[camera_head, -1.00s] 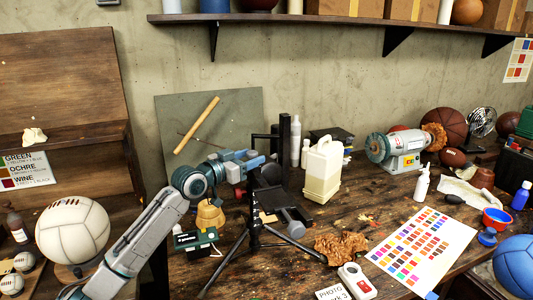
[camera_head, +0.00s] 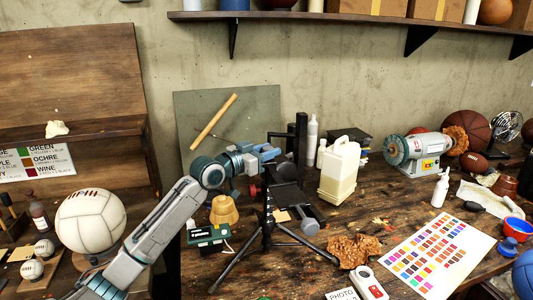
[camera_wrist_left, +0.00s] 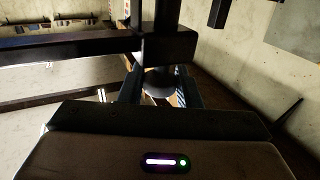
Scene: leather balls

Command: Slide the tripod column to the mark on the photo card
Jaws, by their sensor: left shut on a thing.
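The black tripod (camera_head: 267,222) stands on the workbench with its legs spread. Its dark upright column (camera_head: 301,138) rises behind my left gripper, with a short side bar near the top. My left gripper (camera_head: 268,152), with blue-grey fingers, reaches in from the left at the upper part of the tripod and is shut on it. In the left wrist view a grey rounded part (camera_wrist_left: 159,80) sits between the two fingers, below a dark post and crossbar. The photo card (camera_head: 340,295) is cut off by the bottom edge, and its writing is barely readable. My right gripper is out of view.
A cream jug (camera_head: 339,172) and white bottle stand close right of the column.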

